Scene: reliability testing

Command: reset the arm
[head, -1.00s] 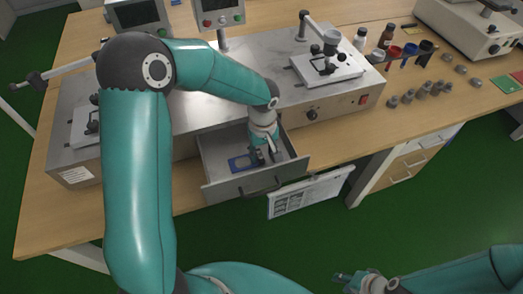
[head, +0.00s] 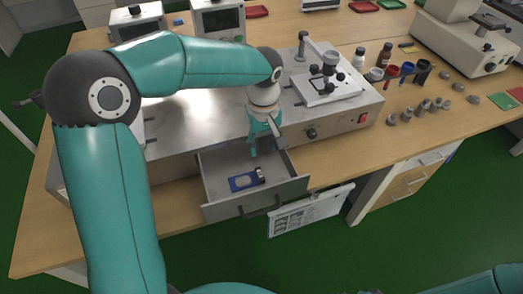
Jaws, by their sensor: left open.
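My left gripper (head: 268,152) is open and points down above the back of an open drawer (head: 229,207). Its fingers are apart and nothing shows between them. A small blue piece (head: 240,182) with a pale oval lies on the drawer floor, and a small black and white cylinder (head: 261,175) is beside it. Both are apart from the gripper. My left arm arches in from the left over the metal bench unit. My right gripper is out of view; only a bit of my right arm shows at the bottom right.
The drawer sticks out from a metal bench unit (head: 215,120) with a stage device (head: 328,85) on top. Several bottles and coloured cups (head: 392,76) and grey metal pieces (head: 422,108) stand to the right. A paper sheet (head: 311,213) hangs below the table edge.

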